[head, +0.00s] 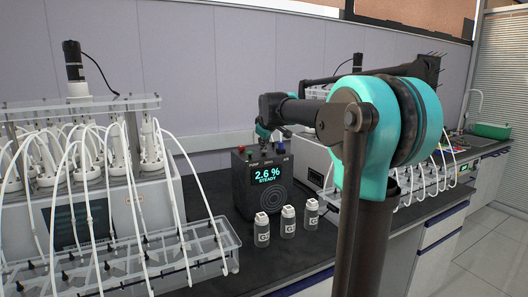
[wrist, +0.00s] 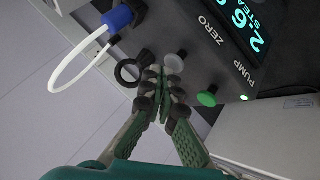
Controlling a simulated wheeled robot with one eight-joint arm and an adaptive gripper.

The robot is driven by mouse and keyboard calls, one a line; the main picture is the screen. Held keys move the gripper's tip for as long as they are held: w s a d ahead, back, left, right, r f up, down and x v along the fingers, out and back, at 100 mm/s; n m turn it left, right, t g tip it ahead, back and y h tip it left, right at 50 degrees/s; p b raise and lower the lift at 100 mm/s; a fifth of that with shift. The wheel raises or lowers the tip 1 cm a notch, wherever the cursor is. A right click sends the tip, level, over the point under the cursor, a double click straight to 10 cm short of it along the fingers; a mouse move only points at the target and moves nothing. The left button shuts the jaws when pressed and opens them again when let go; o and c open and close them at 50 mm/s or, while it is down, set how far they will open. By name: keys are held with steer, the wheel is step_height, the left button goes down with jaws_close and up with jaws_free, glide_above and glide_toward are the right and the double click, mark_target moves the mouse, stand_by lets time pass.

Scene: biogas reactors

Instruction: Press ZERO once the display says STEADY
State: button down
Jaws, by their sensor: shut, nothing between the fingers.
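The dark analyser box (head: 243,200) stands on the black bench, and its display (head: 267,174) reads 2.6 % STEADY. The display also shows, partly cut off, in the wrist view (wrist: 245,22). On the box's top edge a pale grey button (wrist: 175,62) lines up with the word ZERO. A green button (wrist: 207,98) lines up with PUMP. My gripper (wrist: 158,76) is shut and empty, its fingertips close beside the grey button; I cannot tell whether they touch it. In the head view my gripper (head: 263,134) is just above the box's top.
A black ring-shaped part (wrist: 130,72) and a blue fitting (wrist: 118,18) with a white tube sit near my fingertips. Three small bottles (head: 288,222) stand before the box. A clear rack of tubed vessels (head: 190,260) is at left. My arm hides part of the right bench.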

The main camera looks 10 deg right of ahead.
steer(key=shift+f, duration=0.9)
stand_by(0.9)
steer(key=shift+r, duration=1.35)
steer(key=shift+r, duration=2.5)
